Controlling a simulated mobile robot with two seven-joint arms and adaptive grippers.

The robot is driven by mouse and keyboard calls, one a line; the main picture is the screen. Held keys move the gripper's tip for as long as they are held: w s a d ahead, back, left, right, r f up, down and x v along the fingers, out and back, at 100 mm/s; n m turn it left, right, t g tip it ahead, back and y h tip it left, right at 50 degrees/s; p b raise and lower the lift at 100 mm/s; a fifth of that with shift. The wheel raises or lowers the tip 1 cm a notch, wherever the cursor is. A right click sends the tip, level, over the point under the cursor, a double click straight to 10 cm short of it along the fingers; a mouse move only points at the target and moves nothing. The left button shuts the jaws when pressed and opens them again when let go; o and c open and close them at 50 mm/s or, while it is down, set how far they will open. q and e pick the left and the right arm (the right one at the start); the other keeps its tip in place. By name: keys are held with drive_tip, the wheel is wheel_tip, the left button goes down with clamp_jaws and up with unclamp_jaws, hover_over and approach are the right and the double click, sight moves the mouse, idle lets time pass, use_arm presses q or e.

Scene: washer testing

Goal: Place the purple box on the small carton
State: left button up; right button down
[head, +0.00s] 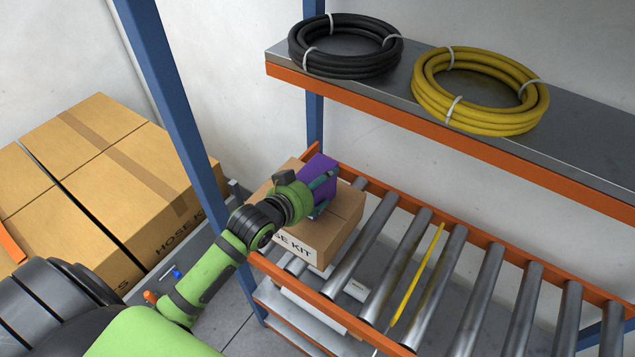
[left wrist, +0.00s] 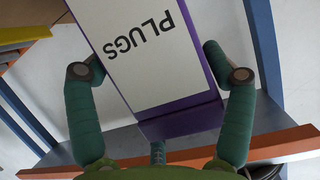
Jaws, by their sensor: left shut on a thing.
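The purple box (head: 316,172) is held by my left gripper (head: 322,192) over the back part of the small carton (head: 345,213). In the left wrist view the purple box (left wrist: 180,115) shows a white label reading PLUGS, between the two teal fingers of the left gripper (left wrist: 160,75). The brown carton sits on the roller conveyor, with a white label partly hidden by my arm. My wrist also covers part of its top. I cannot tell whether the box touches the carton. My right gripper is not in view.
A shelf (head: 600,150) above carries a black hose coil (head: 345,65) and a yellow hose coil (head: 425,95). A blue post (head: 180,120) stands left of the carton. Larger cartons (head: 90,190) stand at left. Rollers (head: 485,285) to the right are mostly bare; a yellow rod (head: 418,275) lies there.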

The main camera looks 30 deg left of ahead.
use_arm(q)
drive_tip(key=o, duration=1.4)
drive_tip(key=shift+f, duration=0.15)
drive_tip(key=shift+r, duration=0.2)
drive_tip(key=shift+s, duration=0.3)
drive_tip(key=b+v, duration=0.2)
drive_tip(key=v, duration=0.9)
drive_tip(key=shift+s+r, duration=0.15)
drive_tip(key=shift+r, duration=0.1)
drive_tip(key=shift+f, duration=0.15)
